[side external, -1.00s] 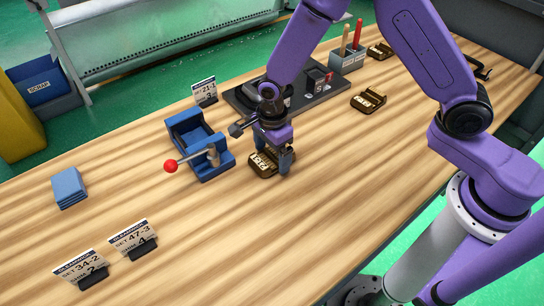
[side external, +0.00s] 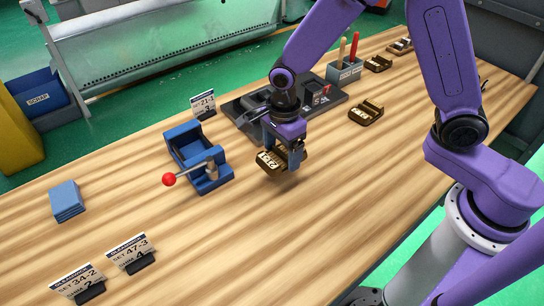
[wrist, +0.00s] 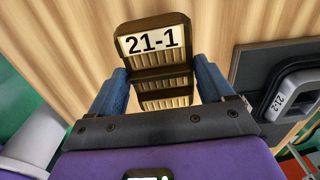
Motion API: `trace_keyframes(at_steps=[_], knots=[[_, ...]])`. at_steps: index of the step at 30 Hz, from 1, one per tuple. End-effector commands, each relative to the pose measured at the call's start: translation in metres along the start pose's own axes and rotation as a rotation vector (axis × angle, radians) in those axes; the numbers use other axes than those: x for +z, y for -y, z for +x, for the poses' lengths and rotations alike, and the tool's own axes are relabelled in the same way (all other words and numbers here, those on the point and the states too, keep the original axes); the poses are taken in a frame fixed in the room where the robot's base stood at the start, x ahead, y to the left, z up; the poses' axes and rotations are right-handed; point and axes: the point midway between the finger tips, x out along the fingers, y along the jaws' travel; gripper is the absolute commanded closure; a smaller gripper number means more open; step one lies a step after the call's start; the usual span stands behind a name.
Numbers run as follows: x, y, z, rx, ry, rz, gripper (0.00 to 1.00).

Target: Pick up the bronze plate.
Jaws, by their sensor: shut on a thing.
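A bronze plate (side external: 268,161), brown with a pale gold ribbed face, is between the fingers of my gripper (side external: 283,152) in the side external view. My gripper is shut on it and holds it a little above the table, with a shadow below. In the wrist view the plate (wrist: 152,42) reads "21-1" on its end and sits between the two blue fingers (wrist: 160,84). Its underside is hidden. Similar bronze pieces lie farther back, one at the middle right (side external: 366,112) and another near the tool holder (side external: 378,64).
A blue fixture (side external: 196,158) with a red-knobbed lever stands left of my gripper. A dark board (side external: 240,108) lies behind it, beside a "21-1" card (side external: 203,104). Blue sheets (side external: 67,200) and two cards (side external: 130,252) are at left. The front table is clear.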

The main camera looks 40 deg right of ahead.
Motion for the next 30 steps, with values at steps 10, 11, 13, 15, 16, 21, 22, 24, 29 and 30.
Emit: trace_keyframes(at_steps=[10, 11, 13, 15, 16, 21, 22, 24, 29, 30], knots=[[-0.023, -0.05, -0.041, -0.004, 0.003, -0.001, 0.73], [-0.025, -0.055, -0.043, -0.004, 0.003, 0.0, 0.73], [-0.03, -0.064, -0.048, -0.004, 0.003, 0.0, 0.73], [-0.034, -0.073, -0.052, -0.003, 0.002, 0.0, 0.73], [-0.035, -0.076, -0.053, -0.003, 0.002, -0.001, 0.73], [-0.042, -0.09, -0.06, -0.003, 0.002, 0.0, 0.73], [-0.043, -0.092, -0.061, -0.002, 0.001, 0.0, 0.73], [-0.044, -0.095, -0.062, -0.002, 0.002, 0.0, 0.73], [-0.046, -0.099, -0.068, -0.003, 0.002, 0.001, 0.73], [-0.046, -0.099, -0.07, -0.003, 0.002, 0.001, 0.73]])
